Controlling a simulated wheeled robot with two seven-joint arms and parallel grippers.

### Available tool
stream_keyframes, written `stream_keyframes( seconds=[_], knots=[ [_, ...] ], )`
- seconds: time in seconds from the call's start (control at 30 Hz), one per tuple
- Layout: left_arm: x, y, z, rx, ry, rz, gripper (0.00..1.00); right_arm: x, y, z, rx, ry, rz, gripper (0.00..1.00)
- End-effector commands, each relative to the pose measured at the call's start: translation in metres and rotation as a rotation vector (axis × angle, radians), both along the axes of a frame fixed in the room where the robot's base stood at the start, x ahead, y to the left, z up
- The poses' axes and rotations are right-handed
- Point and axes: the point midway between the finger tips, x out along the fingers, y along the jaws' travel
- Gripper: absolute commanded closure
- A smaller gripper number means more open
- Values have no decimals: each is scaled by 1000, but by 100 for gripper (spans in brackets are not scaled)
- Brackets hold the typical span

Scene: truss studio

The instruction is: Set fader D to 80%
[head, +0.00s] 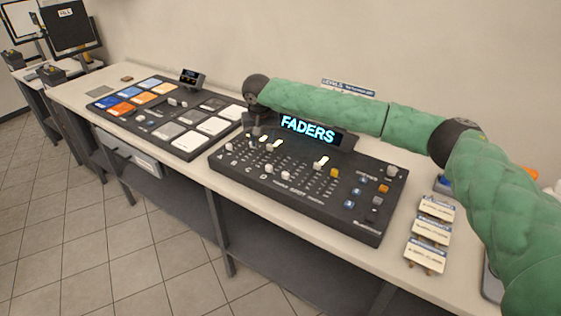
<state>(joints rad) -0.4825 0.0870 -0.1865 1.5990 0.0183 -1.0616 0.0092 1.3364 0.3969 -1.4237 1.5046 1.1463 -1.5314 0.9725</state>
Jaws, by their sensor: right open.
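The black fader console (343,205) lies on the bench in the middle, with a lit sign reading FADERS (307,130) at its back edge. Its left part has slots with pale caps and small letters along the front, the letter D (263,177) among them. A pale cap (269,168) stands near the front by that letter; I cannot tell for sure that it is fader D's. My right arm, in a green sleeve, reaches in from the right above the console's back. My right gripper (257,132) points down over the console's back left corner, open, small and dark. My left gripper is out of view.
A pad board (175,118) with coloured and white pads lies left of the console, with a small display (192,78) behind it. Several labelled cards (428,235) lie to the right. The bench's front strip (290,222) is clear.

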Motion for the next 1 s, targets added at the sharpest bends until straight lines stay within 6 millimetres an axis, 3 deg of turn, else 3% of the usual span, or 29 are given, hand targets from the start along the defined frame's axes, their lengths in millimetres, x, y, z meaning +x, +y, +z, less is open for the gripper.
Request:
stream_keyframes(
  seconds=[0.2,0.4,0.67,1.0],
  knots=[
    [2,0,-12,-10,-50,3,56,-22,-3,-12,80,180,-401,56],
    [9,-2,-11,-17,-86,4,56,-28,-3,-12,97,204,-652,56],
    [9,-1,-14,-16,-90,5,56,-28,-3,-16,105,200,-743,56],
    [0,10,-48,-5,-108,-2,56,-28,-3,-58,104,200,-743,56]
  ],
)
